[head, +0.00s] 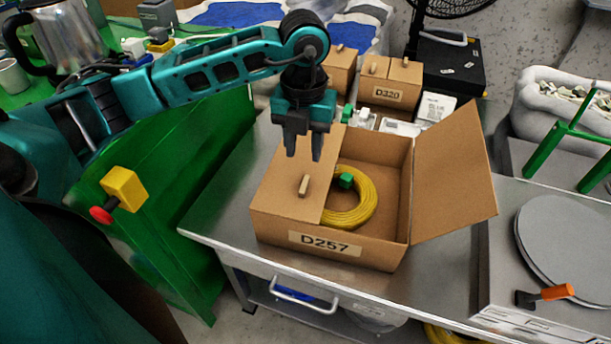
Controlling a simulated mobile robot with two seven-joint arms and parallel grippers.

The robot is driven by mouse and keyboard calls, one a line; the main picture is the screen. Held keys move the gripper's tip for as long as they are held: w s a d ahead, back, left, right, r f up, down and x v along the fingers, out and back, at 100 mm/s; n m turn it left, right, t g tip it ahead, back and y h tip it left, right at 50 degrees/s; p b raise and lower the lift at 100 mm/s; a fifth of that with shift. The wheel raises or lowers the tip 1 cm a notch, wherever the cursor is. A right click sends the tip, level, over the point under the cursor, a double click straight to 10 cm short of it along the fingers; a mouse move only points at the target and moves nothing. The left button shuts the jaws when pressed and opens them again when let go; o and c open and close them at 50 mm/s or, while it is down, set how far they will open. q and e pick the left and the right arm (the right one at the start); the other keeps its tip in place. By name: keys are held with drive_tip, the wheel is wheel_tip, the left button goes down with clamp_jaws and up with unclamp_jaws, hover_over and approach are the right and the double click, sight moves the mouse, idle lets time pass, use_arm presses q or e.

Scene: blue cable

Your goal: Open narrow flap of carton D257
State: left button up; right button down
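Carton D257 (378,253) stands on a metal table, its label facing front. Its right flap (455,172) stands open, leaning out to the right. Its left flap (288,175) lies flat over the left part of the opening and bears a small tan tab (304,186). A coil of yellow cable (363,210) with a green piece lies inside, partly hidden under the left flap. My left gripper (303,156) points down above the left flap, behind the tab in the picture. Its fingers are apart with nothing between them. My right gripper is not in view.
Smaller cartons, one marked D320 (388,95), and white boxes stand behind the carton. A green panel (165,210) is at the left. A round grey plate (570,245) and an orange-handled tool (550,294) lie at the right. The table's front-left corner is bare.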

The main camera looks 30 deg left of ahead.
sight(304, 183)
use_arm(q)
wheel_tip(304, 183, down, 9)
idle(0.3)
drive_tip(key=shift+c, duration=0.4)
clamp_jaws()
idle(1.0)
